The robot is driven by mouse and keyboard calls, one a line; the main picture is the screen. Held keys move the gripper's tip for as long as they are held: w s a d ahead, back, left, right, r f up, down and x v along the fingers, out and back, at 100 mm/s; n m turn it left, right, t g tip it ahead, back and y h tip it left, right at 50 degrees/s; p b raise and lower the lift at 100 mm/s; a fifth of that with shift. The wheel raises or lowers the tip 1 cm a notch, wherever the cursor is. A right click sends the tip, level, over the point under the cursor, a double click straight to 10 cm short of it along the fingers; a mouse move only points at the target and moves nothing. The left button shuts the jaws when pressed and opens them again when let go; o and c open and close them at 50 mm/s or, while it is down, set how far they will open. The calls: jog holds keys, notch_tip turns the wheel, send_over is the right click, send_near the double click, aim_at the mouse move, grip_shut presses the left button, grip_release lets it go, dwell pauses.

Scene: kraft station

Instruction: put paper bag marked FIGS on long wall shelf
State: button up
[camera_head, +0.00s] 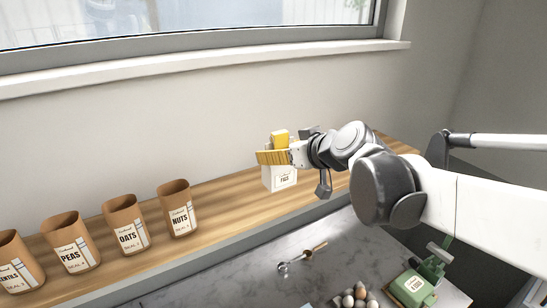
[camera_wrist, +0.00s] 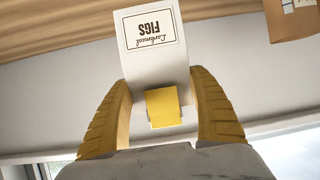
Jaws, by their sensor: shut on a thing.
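The white paper bag marked FIGS (camera_head: 281,178) is upright at the long wooden wall shelf (camera_head: 230,193), below the window. In the head view its base overlaps the shelf top, and I cannot tell whether it touches. My gripper (camera_head: 276,150) comes from the right and is shut on the bag's upper part with its yellow ribbed fingers. In the wrist view, which is upside down, the FIGS label (camera_wrist: 152,32) shows beyond my gripper (camera_wrist: 160,80), with a finger on each side of the bag. The shelf (camera_wrist: 70,35) runs across the top there.
Brown paper bags stand in a row on the shelf to the left: NUTS (camera_head: 179,210), OATS (camera_head: 127,224), PEAS (camera_head: 70,243) and one partly cut off. Shelf is bare between NUTS and FIGS. A marble counter (camera_head: 225,285) below holds a scoop, eggs and a green scale (camera_head: 412,288).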

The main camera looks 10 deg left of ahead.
jog(key=a+f, duration=0.2)
jog(key=w+a+f+p, duration=0.1)
jog(key=a+f, duration=0.1)
jog(key=f, duration=0.1)
jog(key=a+f, duration=0.3)
jog(key=shift+w+f, duration=0.2)
jog(key=shift+f, duration=0.05)
jog(key=shift+s, duration=0.15)
jog(key=o, duration=1.4)
jog(key=shift+f, duration=0.1)
